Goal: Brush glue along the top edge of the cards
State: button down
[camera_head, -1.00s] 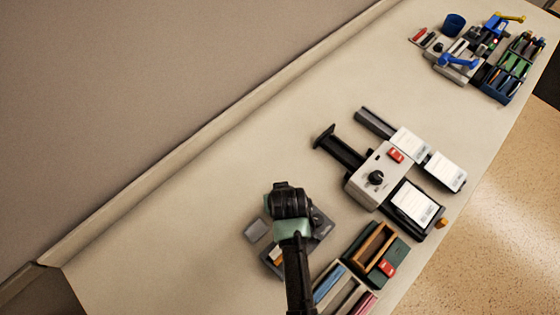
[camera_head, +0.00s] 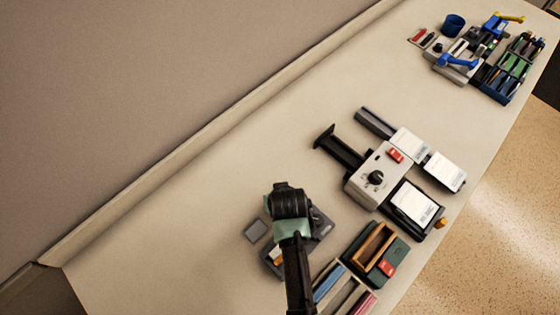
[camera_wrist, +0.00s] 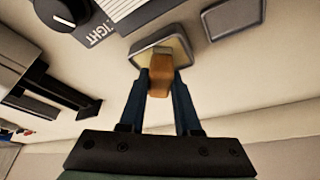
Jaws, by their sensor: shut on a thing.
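My gripper (camera_wrist: 161,78) is shut on an orange-brown brush handle (camera_wrist: 159,84), its two dark blue fingers on either side. The brush's pale end points into a shallow grey glue tray (camera_wrist: 139,58) with a yellowish inside; I cannot tell whether it touches the glue. In the head view my arm hides the brush and most of the tray. White cards (camera_head: 412,203) lie on a black holder at the front of the grey dial machine (camera_head: 363,184), to the right of my gripper. More white cards (camera_head: 409,144) and (camera_head: 444,171) lie beyond that machine.
A grey square plate (camera_head: 256,230) lies left of my arm; it also shows in the wrist view (camera_wrist: 233,18). A green tray with a wooden box (camera_head: 374,243) and a divided tray (camera_head: 342,291) stand at right. Pen holders (camera_head: 512,70) are far right. The table's middle is clear.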

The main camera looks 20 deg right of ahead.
jog(key=shift+s+f, duration=0.1)
notch_tip(320, 180, up, 7)
jog(key=p, duration=0.7)
dwell(1.0)
